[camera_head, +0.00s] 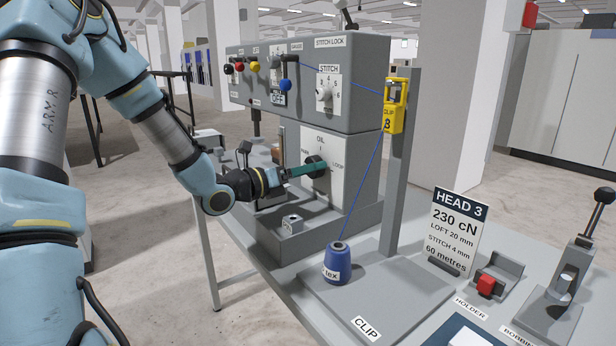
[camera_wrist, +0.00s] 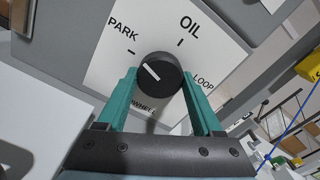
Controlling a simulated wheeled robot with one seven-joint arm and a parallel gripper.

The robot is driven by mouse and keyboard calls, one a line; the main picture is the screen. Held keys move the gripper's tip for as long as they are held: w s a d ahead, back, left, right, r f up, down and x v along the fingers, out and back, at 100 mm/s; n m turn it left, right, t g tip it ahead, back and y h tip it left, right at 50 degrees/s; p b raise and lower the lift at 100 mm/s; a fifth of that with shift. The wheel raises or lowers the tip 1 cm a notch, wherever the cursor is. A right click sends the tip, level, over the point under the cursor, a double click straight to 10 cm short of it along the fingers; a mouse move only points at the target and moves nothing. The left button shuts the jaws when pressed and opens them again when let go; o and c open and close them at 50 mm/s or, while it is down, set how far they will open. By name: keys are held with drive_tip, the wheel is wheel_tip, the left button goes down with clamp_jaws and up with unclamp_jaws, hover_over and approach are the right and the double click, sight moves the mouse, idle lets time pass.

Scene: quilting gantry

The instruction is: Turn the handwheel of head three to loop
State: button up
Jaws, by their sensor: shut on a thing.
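The handwheel of head three is a black round knob (camera_wrist: 160,78) on a white plate (camera_wrist: 112,65) marked PARK, OIL and LOOP. In the wrist view its white pointer line slants up-left, toward the PARK mark. My gripper (camera_wrist: 159,85) has its two teal fingers on either side of the knob and is shut on it. In the head view the gripper (camera_head: 310,169) reaches in from the left to the knob, and the fingers partly cover the plate (camera_head: 340,187). The HEAD 3 card (camera_head: 455,230) stands to the right.
Above the plate is the grey machine head (camera_head: 300,105) with coloured knobs and a STITCH dial (camera_head: 325,92). A post with a yellow clip (camera_head: 396,105) and a blue thread cone (camera_head: 337,264) stand to the right.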

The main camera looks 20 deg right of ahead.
drive_tip(key=m+b, duration=0.4)
drive_tip(key=b, duration=0.1)
drive_tip(key=shift+f+m, duration=0.3)
drive_tip(key=shift+m, duration=0.1)
drive_tip(key=m+b, duration=0.3)
drive_tip(key=b, duration=0.2)
drive_tip(key=shift+w+f+m, duration=0.1)
drive_tip(key=shift+m, duration=0.2)
drive_tip(key=m+b, duration=0.3)
drive_tip(key=b, duration=0.4)
drive_tip(key=shift+m, duration=0.3)
drive_tip(key=m+b, duration=0.4)
drive_tip(key=b, duration=0.5)
drive_tip(key=shift+f+m, duration=0.1)
drive_tip(key=shift+m, duration=0.2)
drive_tip(key=m+b, duration=0.4)
drive_tip(key=b, duration=0.5)
drive_tip(key=shift+b, duration=0.35)
drive_tip(key=m+b, duration=0.4)
drive_tip(key=b, duration=0.3)
drive_tip(key=m+b, duration=0.1)
drive_tip(key=b, duration=0.1)
drive_tip(key=m+b, duration=0.3)
drive_tip(key=b, duration=0.2)
drive_tip(key=shift+r, duration=0.25)
drive_tip(key=m+b, duration=0.4)
drive_tip(key=shift+r, duration=0.3)
